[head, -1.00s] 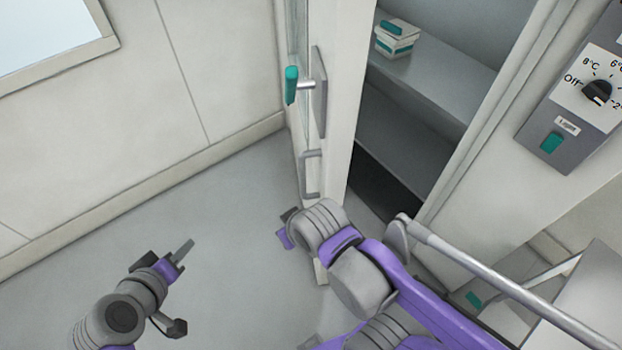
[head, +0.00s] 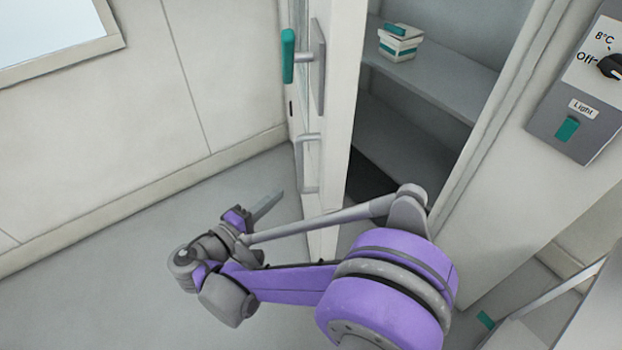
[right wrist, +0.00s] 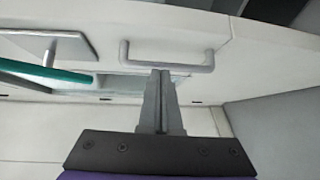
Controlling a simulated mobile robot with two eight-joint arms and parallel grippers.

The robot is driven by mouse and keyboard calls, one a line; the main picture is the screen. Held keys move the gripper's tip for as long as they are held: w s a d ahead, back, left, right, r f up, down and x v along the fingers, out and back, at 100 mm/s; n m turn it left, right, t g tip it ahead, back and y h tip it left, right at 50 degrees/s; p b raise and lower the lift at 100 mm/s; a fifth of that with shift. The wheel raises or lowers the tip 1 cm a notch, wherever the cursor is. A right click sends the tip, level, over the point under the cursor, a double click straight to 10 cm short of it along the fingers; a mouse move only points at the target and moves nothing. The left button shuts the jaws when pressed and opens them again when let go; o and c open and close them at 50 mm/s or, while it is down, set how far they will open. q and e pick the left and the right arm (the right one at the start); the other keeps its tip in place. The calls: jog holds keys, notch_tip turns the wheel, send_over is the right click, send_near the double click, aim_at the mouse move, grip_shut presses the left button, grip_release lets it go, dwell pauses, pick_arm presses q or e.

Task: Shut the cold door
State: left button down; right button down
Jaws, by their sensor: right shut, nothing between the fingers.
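The cold door (head: 339,140) stands open, its edge towards me, with the shelved cold space showing to its right. A teal lever handle (head: 288,55) on a grey plate sits high on its left face; it also shows in the right wrist view (right wrist: 45,72). A grey pull bar (head: 310,165) is lower on that face, and in the right wrist view the pull bar (right wrist: 165,62) lies just beyond the fingertips. My right gripper (head: 267,206) is shut and empty, left of the door. I cannot tell whether it touches the door. My left gripper is not in view.
Shelves (head: 440,85) inside the opening hold small white and teal boxes (head: 398,43). A control panel (head: 580,100) with a dial and a teal light switch is on the frame at the right. The floor (head: 110,290) at the left is clear.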

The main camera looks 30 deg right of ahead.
jog(key=a+h, duration=0.1)
jog(key=a, duration=0.1)
send_near(321, 160)
jog(key=w+d, duration=0.2)
jog(key=w, duration=0.1)
jog(key=d, duration=0.1)
jog(key=s+d, duration=0.1)
jog(key=d, duration=0.1)
jog(key=shift+t+p, duration=0.3)
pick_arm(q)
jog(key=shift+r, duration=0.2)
pick_arm(e)
jog(key=shift+s+d, duration=0.1)
jog(key=shift+d, duration=0.1)
